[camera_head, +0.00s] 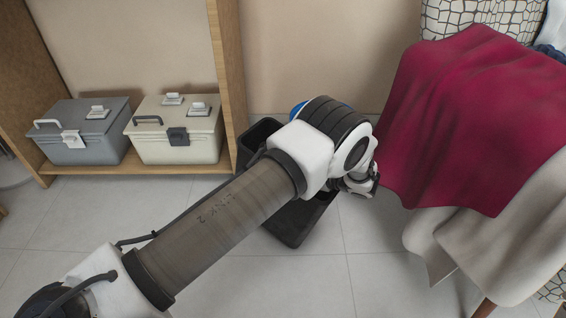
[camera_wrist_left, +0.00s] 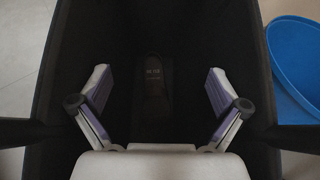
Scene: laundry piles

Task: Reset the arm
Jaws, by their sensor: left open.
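My left arm reaches across the head view from the lower left. Its gripper end is mostly hidden behind the wrist there. In the left wrist view my left gripper (camera_wrist_left: 158,100) is open, its two fingers wide apart with nothing between them. It points down into a black bin (camera_wrist_left: 45,90). The bin also shows in the head view (camera_head: 290,228), standing on the floor, partly covered by my arm. My right gripper is not in view.
A red cloth (camera_head: 470,110) and a beige cloth (camera_head: 520,235) drape over a chair at right. A grey box (camera_head: 90,140) and a cream box (camera_head: 180,145) sit on a wooden shelf (camera_head: 235,80) at left. A blue round object (camera_wrist_left: 295,60) is beside the bin. Tiled floor is clear in front.

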